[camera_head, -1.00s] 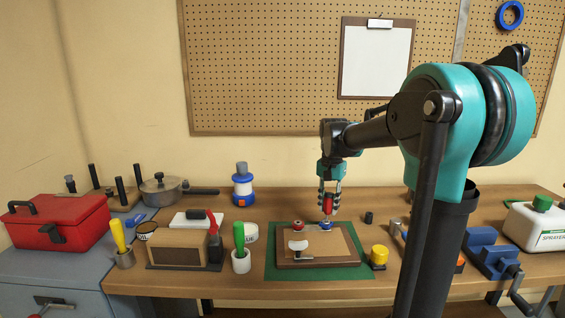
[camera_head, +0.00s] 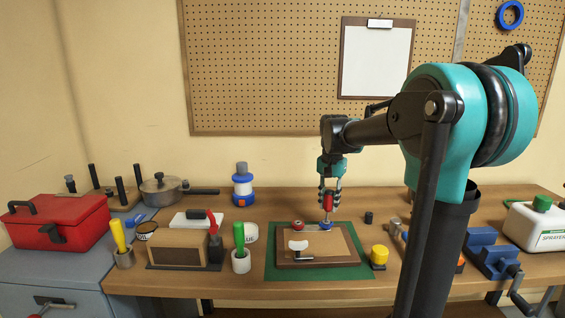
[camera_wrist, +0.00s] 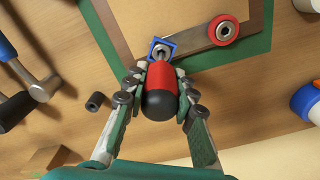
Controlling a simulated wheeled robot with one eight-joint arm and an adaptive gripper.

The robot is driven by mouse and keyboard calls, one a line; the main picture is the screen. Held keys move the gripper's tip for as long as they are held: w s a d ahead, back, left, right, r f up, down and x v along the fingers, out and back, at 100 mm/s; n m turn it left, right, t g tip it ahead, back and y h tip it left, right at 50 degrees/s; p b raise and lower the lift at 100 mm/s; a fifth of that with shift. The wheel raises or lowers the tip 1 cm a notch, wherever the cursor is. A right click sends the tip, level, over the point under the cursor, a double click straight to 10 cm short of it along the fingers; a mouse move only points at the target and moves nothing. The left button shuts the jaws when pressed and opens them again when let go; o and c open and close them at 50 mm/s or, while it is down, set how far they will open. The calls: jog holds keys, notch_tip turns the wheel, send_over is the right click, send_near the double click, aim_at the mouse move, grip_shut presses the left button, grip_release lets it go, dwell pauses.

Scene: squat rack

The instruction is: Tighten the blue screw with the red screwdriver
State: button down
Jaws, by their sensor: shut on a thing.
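My gripper (camera_head: 328,200) is shut on the red screwdriver (camera_head: 328,204), which points down with its dark butt end up. The screwdriver (camera_wrist: 161,80) also shows between the fingers in the wrist view. The blue screw (camera_head: 326,226) is on the wooden board, right below the screwdriver. In the wrist view the blue screw (camera_wrist: 155,45) shows as a blue square around the shaft's tip. The shaft lines up with it, but I cannot tell whether the tip is seated. A red round screw (camera_wrist: 223,29) sits at the other end of a metal strip (camera_wrist: 193,41).
The board (camera_head: 345,258) lies on a green mat (camera_head: 365,272). A white-headed tool (camera_head: 298,246) is on the board. A yellow-topped item (camera_head: 379,254) stands right of the mat, and a small black cylinder (camera_head: 368,217) behind it. A blue vise (camera_head: 492,254) is farther right.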

jog(key=shift+r, duration=0.25)
jog(key=shift+w+d+r, duration=0.15)
jog(key=shift+w+r, duration=0.1)
jog(key=shift+r, duration=1.55)
jog(key=shift+w+d+r, duration=0.1)
jog(key=shift+w+r, duration=0.1)
jog(key=shift+r, duration=1.55)
jog(key=shift+w+d+r, duration=0.15)
jog(key=shift+w+r, duration=0.1)
jog(key=shift+r, duration=1.55)
